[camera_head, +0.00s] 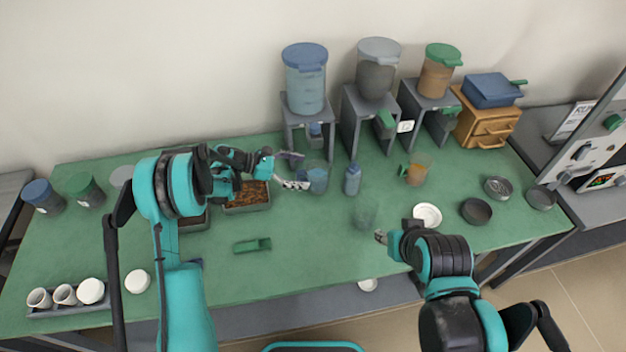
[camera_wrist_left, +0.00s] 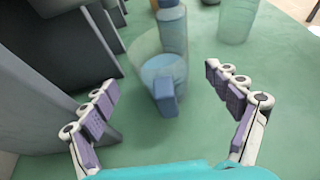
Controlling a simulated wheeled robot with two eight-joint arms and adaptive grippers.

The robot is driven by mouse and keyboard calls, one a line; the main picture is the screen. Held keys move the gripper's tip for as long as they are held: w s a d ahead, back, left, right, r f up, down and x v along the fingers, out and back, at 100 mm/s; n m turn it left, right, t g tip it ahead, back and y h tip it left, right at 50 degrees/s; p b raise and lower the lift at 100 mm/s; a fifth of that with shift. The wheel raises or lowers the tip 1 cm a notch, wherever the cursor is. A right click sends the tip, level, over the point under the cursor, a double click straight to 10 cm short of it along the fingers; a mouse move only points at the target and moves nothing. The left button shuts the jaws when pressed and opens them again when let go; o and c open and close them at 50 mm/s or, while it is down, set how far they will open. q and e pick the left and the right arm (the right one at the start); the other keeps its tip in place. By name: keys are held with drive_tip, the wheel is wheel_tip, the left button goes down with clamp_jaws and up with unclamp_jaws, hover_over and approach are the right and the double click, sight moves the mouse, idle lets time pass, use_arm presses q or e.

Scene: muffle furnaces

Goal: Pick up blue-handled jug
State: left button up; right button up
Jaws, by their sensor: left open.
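The blue-handled jug (camera_head: 318,181) is a clear jug standing upright on the green table, in front of the dispenser with the blue lid. In the left wrist view the jug (camera_wrist_left: 150,68) is ahead, with its blue handle (camera_wrist_left: 165,98) facing me. My left gripper (camera_head: 292,170) is open just left of the jug. In the left wrist view its fingers (camera_wrist_left: 170,112) are spread on either side of the handle, apart from it and empty between. My right gripper (camera_head: 380,238) is lower right, near the table's front; its jaw opening is unclear.
A blue bottle (camera_head: 352,180) stands right of the jug. A clear beaker (camera_head: 364,216) and a green-handled jug with orange contents (camera_head: 416,172) are farther right. Grey dispenser stands (camera_head: 291,135) rise close behind. A green scoop (camera_head: 252,245) lies front left. The table front centre is clear.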

sight(313, 166)
use_arm(q)
drive_tip(key=b+x, duration=0.1)
drive_tip(key=x, duration=0.3)
drive_tip(key=shift+s+f, duration=0.1)
drive_tip(key=shift+s, duration=0.05)
drive_tip(key=shift+a, duration=0.1)
drive_tip(key=shift+c, duration=1.3)
drive_tip(key=c, duration=1.7)
drive_tip(key=shift+o, duration=0.2)
drive_tip(key=shift+r, duration=0.2)
wheel_tip(313, 166, up, 4)
drive_tip(key=shift+f+p, duration=0.25)
drive_tip(key=shift+p, duration=0.65)
drive_tip(key=s+a+p, duration=0.1)
drive_tip(key=s+a, duration=0.3)
drive_tip(key=s, duration=0.4)
drive_tip(key=s+a+p, duration=0.1)
drive_tip(key=s+a, duration=0.3)
drive_tip(key=s, duration=0.4)
drive_tip(key=shift+a, duration=0.2)
drive_tip(key=shift+f, duration=0.15)
